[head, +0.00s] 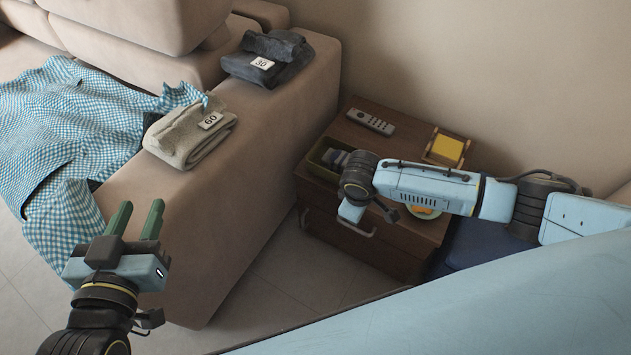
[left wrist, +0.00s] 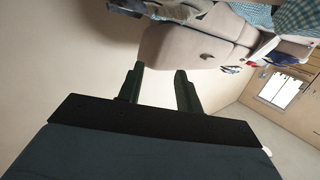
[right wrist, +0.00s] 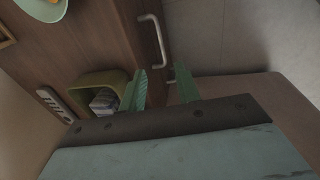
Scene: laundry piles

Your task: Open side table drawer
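The brown wooden side table (head: 420,226) stands against the wall, partly covered by my right arm. A metal drawer handle (head: 357,230) shows on its front below my right wrist; no drawer gap is visible. In the right wrist view, a handle (right wrist: 154,40) lies just beyond the fingertips of my right gripper (right wrist: 161,74), whose fingers are apart with nothing clearly held. The head view hides those fingers. My left gripper (head: 136,220) is open and empty beside the sofa, away from the table; its parted fingers also show in the left wrist view (left wrist: 160,78).
On the tabletop are a remote (head: 371,122), a yellow framed item (head: 447,149), an olive box (head: 318,160) and a plate partly behind my arm. The beige sofa (head: 268,190), holding folded clothes, stands close left of the table. Floor (head: 310,275) is clear between them.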

